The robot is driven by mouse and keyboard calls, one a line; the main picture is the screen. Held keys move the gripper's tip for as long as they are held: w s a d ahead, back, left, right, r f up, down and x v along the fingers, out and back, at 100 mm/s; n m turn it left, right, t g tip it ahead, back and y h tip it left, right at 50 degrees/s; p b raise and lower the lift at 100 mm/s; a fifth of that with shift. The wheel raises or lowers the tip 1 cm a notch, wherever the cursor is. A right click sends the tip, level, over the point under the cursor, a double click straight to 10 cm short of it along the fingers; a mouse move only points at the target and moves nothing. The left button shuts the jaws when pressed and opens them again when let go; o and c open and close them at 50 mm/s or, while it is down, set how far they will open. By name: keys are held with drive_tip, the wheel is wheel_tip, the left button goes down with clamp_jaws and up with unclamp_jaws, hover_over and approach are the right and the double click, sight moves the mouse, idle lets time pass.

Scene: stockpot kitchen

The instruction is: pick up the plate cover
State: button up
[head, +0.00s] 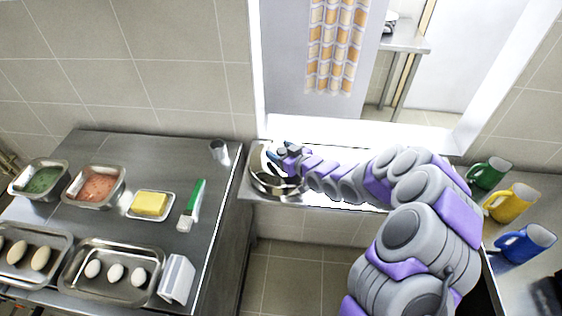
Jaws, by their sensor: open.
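A shiny metal round thing, which looks like the plate cover (262,184), sits at the left end of the metal ledge (335,199) under the window opening. My arm reaches left across the ledge from the lower right. My gripper (272,156) is at the cover, over its upper part, and hides some of it. The gripper is open. It is small in the view, and I cannot tell whether its fingers touch the cover or stand around a knob.
The left steel counter (140,225) holds several food trays, a butter dish (150,204), a green-handled brush (192,204) and a metal cup (219,151). Green (489,172), yellow (511,203) and blue (525,243) mugs stand at right, near my arm.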

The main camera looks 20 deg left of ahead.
drive_tip(key=shift+d, duration=0.1)
drive_tip(key=shift+c, duration=0.3)
drive_tip(key=shift+d+r, duration=0.1)
drive_tip(key=c, duration=0.4)
clamp_jaws()
drive_tip(key=shift+r, duration=0.1)
